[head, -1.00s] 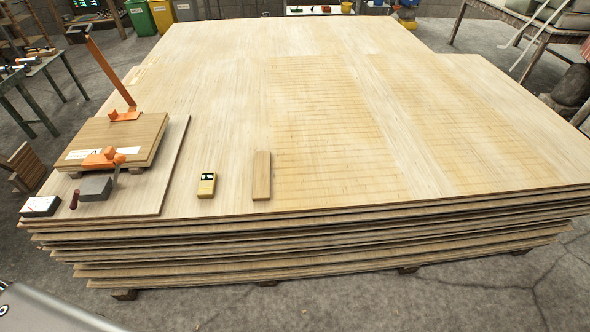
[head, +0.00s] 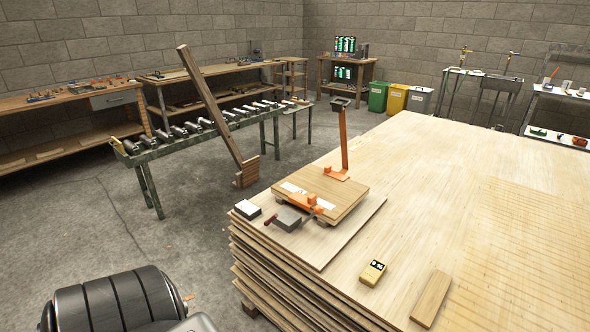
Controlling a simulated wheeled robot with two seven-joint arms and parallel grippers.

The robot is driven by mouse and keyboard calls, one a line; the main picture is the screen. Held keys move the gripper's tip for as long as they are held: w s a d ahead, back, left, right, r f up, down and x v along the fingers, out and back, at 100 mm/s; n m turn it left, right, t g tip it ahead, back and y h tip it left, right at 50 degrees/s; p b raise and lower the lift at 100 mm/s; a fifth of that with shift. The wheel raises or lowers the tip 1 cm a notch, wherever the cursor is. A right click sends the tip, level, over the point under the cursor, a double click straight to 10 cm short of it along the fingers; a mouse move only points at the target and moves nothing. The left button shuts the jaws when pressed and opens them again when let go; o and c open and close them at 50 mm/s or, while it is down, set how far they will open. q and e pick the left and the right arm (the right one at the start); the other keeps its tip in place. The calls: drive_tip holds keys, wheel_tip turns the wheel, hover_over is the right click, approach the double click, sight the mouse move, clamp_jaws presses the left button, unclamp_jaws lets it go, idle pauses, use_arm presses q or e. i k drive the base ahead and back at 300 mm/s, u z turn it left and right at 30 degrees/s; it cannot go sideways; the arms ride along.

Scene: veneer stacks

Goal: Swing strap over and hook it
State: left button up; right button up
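The orange strap (head: 344,138) stands upright from an orange foot at the far side of the small veneer stack (head: 335,188). Its free top end carries a dark frame-like piece (head: 341,103). An orange fitting (head: 305,203) sits on the near side of the small stack, beside a grey block (head: 288,218) with a dark red handle. The strap is apart from this fitting. White labels lie on the stack's top. Neither of my grippers shows in the head view.
The small stack rests on a board on the large veneer pile (head: 460,190). A white-topped box (head: 248,209), a yellow meter (head: 373,272) and a wooden block (head: 431,298) lie near the pile's edge. A roller stand (head: 200,135) and leaning plank (head: 208,105) stand left.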

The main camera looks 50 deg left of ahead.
sight(337, 107)
drive_tip(key=u, duration=1.4)
